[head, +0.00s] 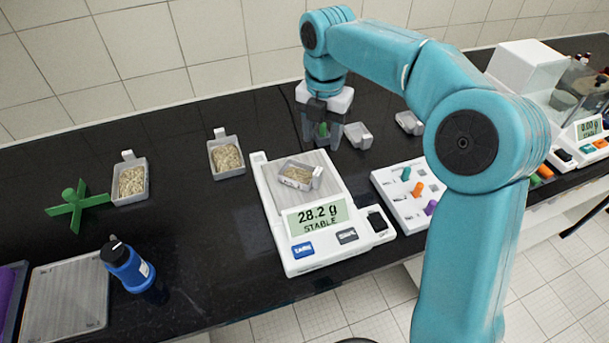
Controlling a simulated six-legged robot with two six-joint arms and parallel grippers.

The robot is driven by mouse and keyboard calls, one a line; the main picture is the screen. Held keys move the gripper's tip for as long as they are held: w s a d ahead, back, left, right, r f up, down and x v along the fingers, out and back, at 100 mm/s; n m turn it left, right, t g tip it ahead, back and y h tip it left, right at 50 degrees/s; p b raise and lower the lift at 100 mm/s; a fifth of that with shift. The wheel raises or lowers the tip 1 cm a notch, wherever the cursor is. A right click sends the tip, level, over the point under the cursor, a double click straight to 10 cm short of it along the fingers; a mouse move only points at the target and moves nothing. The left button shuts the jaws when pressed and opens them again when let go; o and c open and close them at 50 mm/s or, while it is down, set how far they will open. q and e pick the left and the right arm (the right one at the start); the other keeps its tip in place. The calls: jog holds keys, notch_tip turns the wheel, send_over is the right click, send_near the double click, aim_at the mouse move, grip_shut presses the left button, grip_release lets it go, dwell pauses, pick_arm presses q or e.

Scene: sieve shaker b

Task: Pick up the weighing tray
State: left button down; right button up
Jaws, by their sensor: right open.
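A small grey tray (297,176) filled with pale grain sits on the plate of the white balance (281,238), whose display reads 28.2 g STABLE. Similar trays of grain stand on the black counter to its left, one near (227,157) and one farther left (131,183). My right gripper (322,132) points down behind the balance, open, apart from the tray on it. A small green thing (322,129) shows between its fingers; I cannot tell whether they touch it. My left gripper is not in view.
Small grey trays (358,135) stand right of my gripper. A white board with coloured pegs (402,205) lies right of the balance. A green cross-shaped piece (76,208), a blue bottle (127,266) and a grey plate (66,300) are at left. The counter between the bottle and balance is clear.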

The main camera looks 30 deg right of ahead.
send_over(318, 171)
jog(key=f, duration=0.5)
jog(key=shift+w+d+f, duration=0.2)
jog(key=shift+w+f, duration=0.1)
jog(key=shift+d+f, duration=0.1)
jog(key=shift+f, duration=0.25)
jog(key=shift+s+f, duration=0.15)
jog(key=shift+s, duration=0.05)
jog(key=f, duration=0.5)
jog(key=shift+a+p, duration=0.3)
jog(key=shift+p, duration=0.05)
jog(key=shift+s+a+r, duration=0.1)
jog(key=shift+s, duration=0.05)
grip_shut()
